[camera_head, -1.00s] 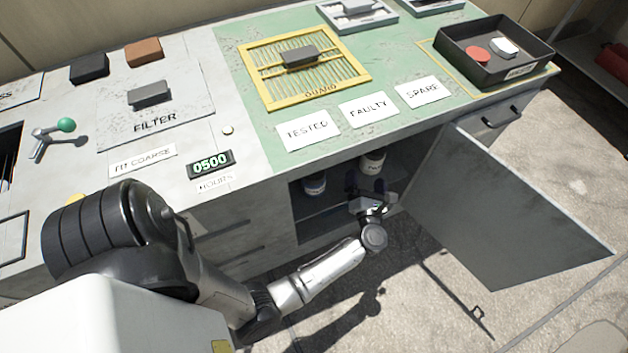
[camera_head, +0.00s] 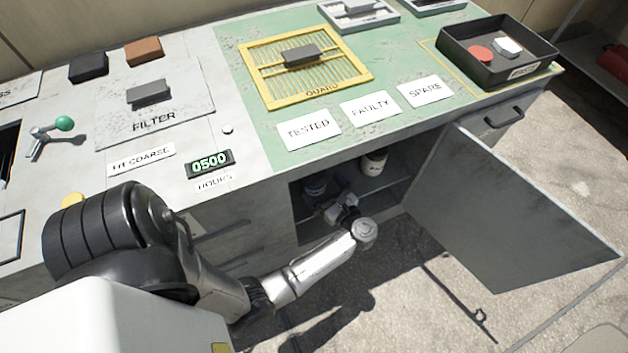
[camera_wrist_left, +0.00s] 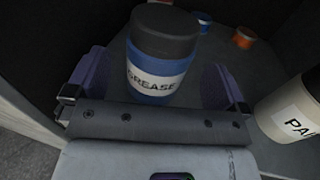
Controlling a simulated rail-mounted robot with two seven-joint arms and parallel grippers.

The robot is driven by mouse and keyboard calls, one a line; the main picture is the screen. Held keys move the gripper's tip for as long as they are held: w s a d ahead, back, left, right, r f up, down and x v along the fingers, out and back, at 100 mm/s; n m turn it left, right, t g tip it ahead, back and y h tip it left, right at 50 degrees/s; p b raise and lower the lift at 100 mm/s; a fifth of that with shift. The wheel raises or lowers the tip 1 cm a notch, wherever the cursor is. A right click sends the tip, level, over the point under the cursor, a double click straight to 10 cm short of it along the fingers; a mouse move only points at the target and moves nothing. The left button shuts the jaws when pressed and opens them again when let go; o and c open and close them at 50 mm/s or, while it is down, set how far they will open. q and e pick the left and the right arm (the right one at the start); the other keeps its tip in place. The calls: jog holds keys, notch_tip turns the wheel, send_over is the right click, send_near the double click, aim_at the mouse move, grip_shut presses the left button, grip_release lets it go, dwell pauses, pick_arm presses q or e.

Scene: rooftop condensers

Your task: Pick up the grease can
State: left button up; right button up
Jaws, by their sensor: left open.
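The grease can stands upright inside the open cupboard; it has a dark lid, a blue body and a white GREASE label. It shows in the left wrist view (camera_wrist_left: 158,62) and, partly hidden, at the cupboard's left in the head view (camera_head: 314,186). My left gripper (camera_head: 335,204) reaches into the cupboard in front of the can. In the left wrist view its open fingers (camera_wrist_left: 158,84) lie to either side of the can's lower part. I cannot tell whether they touch it. My right gripper is not in view.
A pale can labelled PA… (camera_wrist_left: 288,112) stands to the right in the cupboard, also visible in the head view (camera_head: 374,163). Smaller blue (camera_wrist_left: 201,22) and orange (camera_wrist_left: 243,38) containers are farther back. The cupboard door (camera_head: 510,205) hangs open to the right.

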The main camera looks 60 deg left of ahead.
aim_at(322, 188)
pick_arm(q)
jog(key=a, duration=0.1)
jog(key=a+b, duration=0.1)
jog(key=a, duration=0.1)
jog(key=shift+s+a+f, duration=0.1)
jog(key=shift+s+f, duration=0.05)
jog(key=shift+s, duration=0.15)
jog(key=shift+s+a, duration=0.1)
jog(key=shift+a, duration=0.4)
jog(key=shift+d, duration=0.2)
jog(key=c, duration=1.1)
